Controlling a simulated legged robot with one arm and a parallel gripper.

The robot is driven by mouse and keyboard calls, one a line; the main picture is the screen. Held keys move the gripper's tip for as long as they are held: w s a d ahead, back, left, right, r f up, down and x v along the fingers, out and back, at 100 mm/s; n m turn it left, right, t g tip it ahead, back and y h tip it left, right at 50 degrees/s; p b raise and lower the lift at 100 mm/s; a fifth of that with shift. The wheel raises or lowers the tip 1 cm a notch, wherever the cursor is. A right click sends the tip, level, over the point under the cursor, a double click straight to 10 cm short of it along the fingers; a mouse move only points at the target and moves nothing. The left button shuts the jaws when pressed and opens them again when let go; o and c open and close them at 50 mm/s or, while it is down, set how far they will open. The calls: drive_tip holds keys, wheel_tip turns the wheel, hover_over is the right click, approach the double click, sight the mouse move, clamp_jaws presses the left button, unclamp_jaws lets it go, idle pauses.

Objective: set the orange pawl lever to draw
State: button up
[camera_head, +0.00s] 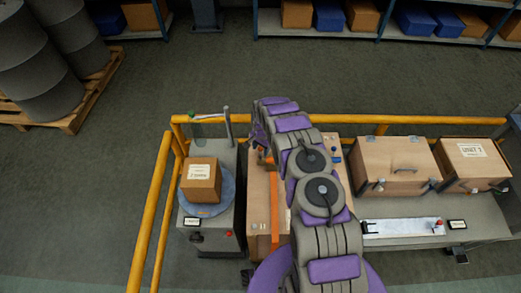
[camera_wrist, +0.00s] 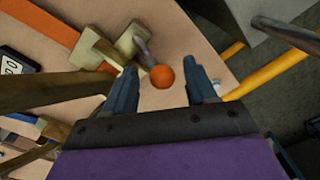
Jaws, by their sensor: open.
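The orange ball knob (camera_wrist: 162,76) of the pawl lever shows in the wrist view, on a short grey rod (camera_wrist: 142,48) beside a brass-coloured block (camera_wrist: 132,40). My gripper (camera_wrist: 160,88) is open, with one blue-grey finger on each side of the knob. I cannot tell whether either finger touches it. In the head view my grey and purple arm reaches over the wooden-faced unit (camera_head: 258,215) and hides much of it. A small orange spot shows beside the arm there, too small to identify. No draw marking is readable.
An orange strip (camera_head: 274,200) runs along the unit. A cardboard box (camera_head: 201,181) sits on a round blue plate at left. Wooden cases (camera_head: 394,165) stand at right. Yellow rails (camera_head: 150,220) enclose the left and back.

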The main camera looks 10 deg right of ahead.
drive_tip(key=shift+w+f, duration=0.1)
drive_tip(key=shift+f, duration=0.65)
drive_tip(key=shift+c, duration=0.3)
clamp_jaws()
